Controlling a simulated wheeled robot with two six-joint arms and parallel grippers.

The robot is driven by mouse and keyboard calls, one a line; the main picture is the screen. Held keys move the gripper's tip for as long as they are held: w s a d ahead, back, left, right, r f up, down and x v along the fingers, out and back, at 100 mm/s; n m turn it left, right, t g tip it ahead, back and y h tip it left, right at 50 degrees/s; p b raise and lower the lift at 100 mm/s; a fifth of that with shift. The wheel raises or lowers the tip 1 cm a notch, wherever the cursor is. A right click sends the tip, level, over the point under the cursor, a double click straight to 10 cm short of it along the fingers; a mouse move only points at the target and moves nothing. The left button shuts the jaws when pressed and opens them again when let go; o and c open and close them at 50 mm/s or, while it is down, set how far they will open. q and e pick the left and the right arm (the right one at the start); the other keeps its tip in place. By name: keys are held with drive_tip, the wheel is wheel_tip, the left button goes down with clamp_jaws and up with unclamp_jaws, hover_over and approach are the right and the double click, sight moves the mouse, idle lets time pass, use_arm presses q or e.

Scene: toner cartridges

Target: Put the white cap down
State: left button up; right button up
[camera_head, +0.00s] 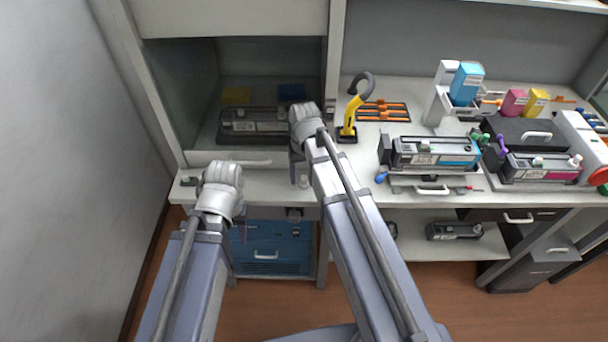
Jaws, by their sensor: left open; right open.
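A small white piece that looks like the white cap (303,181) is on the counter's front strip, just below my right gripper (297,165). The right gripper points down there, open; its fingers are mostly hidden by its own wrist, and I cannot tell whether they touch the piece. My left gripper (240,228) is open and empty, in front of the counter's edge at the left. Another small pale piece (188,181) lies at the counter's left end.
A dark cartridge (254,126) lies in the cabinet bay behind the grippers. A yellow and black hooked tool (351,116) stands right of the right gripper. A cyan-marked cartridge (435,152) sits on a stand further right. A blue drawer unit (272,250) is below the counter.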

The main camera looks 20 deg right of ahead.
sight(304, 177)
wheel_tip(304, 177, up, 11)
drive_tip(key=p, duration=1.1)
drive_tip(key=s+a+n+h, duration=0.1)
drive_tip(key=s+a+n, duration=0.3)
drive_tip(key=s+a, duration=0.6)
drive_tip(key=s, duration=0.4)
drive_tip(key=shift+s+a+r, duration=0.15)
drive_tip(key=shift+s+a, duration=0.05)
drive_tip(key=shift+b, duration=0.3)
wheel_tip(304, 177, down, 2)
drive_tip(key=shift+f+b, duration=0.1)
drive_tip(key=shift+b, duration=0.95)
drive_tip(key=shift+c, duration=0.2)
